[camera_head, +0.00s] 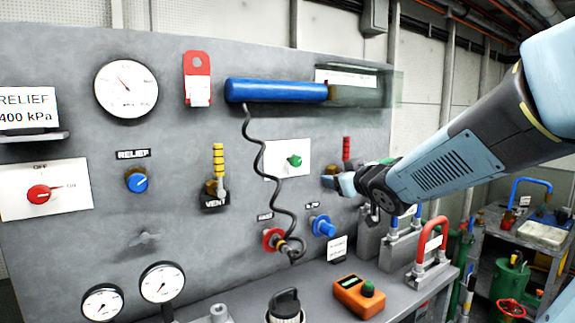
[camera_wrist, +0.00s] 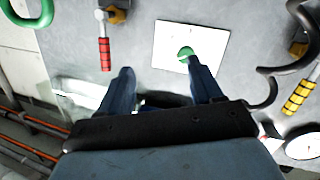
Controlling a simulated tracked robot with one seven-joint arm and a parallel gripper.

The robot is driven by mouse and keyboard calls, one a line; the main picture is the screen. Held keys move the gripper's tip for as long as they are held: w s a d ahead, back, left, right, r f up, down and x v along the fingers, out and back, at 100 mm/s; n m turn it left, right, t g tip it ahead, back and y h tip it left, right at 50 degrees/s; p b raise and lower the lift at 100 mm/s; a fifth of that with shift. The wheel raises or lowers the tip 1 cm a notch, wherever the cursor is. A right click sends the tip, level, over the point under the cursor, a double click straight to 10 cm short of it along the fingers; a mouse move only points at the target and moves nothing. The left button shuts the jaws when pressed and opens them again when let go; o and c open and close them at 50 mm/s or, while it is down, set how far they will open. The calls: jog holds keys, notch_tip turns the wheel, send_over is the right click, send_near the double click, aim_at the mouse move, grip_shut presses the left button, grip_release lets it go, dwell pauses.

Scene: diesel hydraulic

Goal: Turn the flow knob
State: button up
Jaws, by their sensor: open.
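A small green knob (camera_head: 294,160) sits on a white plate (camera_head: 276,150) on the grey panel; no flow label can be read on it. In the wrist view the green knob (camera_wrist: 186,52) shows just beyond the tip of the right-hand finger, on the white plate (camera_wrist: 168,50). My gripper (camera_head: 336,182) is open and empty, to the right of the plate in the head view. Its two fingers (camera_wrist: 160,68) point toward the panel in the wrist view. I cannot tell whether a finger touches the knob.
A red-handled lever (camera_head: 346,149) is close to my gripper. A yellow-handled vent lever (camera_head: 216,165) is to the left. A black coiled cord (camera_head: 261,160) hangs from the blue cylinder (camera_head: 275,91) past the plate. Below are a red fitting (camera_head: 271,240) and a blue one (camera_head: 323,227).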

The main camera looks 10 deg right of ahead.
aim_at(298, 164)
jog(key=w+a+n+y, duration=0.1)
jog(key=w+a, duration=0.1)
jog(key=w, duration=0.3)
jog(key=w+a+n+y, duration=0.1)
jog(key=w+a+y, duration=0.1)
jog(key=w, duration=0.2)
jog(key=w+a+n+t+y, duration=0.1)
jog(key=w+a, duration=0.1)
jog(key=w, duration=0.3)
jog(key=shift+w+a+r, duration=0.3)
jog(key=shift+w+a, duration=0.05)
jog(key=shift+c, duration=0.2)
